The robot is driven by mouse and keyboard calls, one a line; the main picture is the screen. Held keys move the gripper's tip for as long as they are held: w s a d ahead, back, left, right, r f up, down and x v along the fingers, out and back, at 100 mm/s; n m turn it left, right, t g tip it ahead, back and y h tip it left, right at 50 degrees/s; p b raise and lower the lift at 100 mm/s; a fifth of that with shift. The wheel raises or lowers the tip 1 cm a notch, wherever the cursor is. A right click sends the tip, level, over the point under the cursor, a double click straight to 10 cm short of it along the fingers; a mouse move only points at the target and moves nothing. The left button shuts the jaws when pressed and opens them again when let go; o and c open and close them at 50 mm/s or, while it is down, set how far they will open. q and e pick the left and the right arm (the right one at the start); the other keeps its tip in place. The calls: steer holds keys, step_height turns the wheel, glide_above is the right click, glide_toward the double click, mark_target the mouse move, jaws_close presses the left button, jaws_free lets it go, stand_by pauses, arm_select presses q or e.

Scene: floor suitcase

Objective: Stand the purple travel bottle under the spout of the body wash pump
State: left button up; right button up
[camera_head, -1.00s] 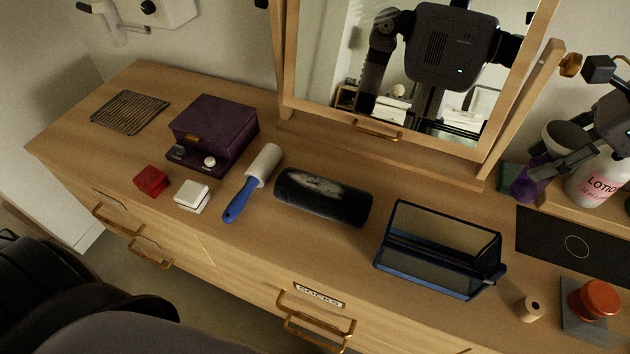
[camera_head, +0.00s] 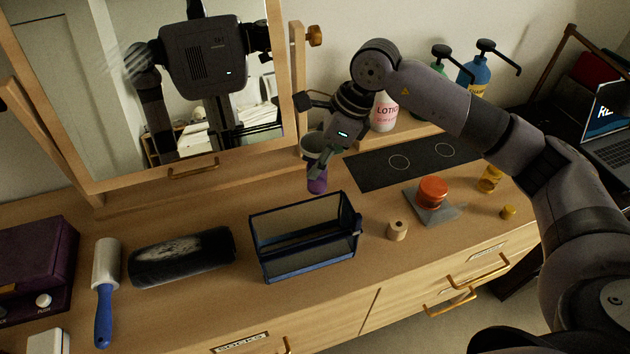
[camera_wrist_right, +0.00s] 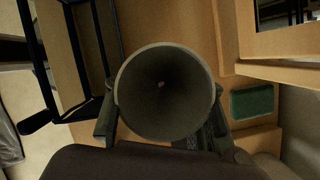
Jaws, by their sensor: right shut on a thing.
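The purple travel bottle (camera_head: 317,184) is roughly upright below my right gripper (camera_head: 319,165), beside the right mirror post. The gripper is shut on it near its top. A wide pale-rimmed funnel-like piece (camera_head: 313,148) sits above it. In the right wrist view this funnel (camera_wrist_right: 165,90) fills the middle, between the fingers, and hides the bottle. I cannot tell whether the bottle touches the dresser. Two black-topped pump bottles, one green (camera_head: 439,68) and one blue (camera_head: 474,78), stand at the back; I cannot read which is body wash. My left gripper is out of view.
A white lotion bottle (camera_head: 384,113) stands on the raised shelf behind my right gripper. A black mat (camera_head: 425,157) with two circles lies bare to the right. A blue-framed mesh caddy (camera_head: 305,240) stands in front. My right forearm passes before the back shelf.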

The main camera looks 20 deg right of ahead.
mark_target(317, 186)
steer(key=shift+f+p, duration=0.65)
steer(key=shift+f, duration=3.3)
steer(key=shift+f, duration=0.1)
steer(key=o, duration=1.2)
steer(key=shift+o, duration=0.2)
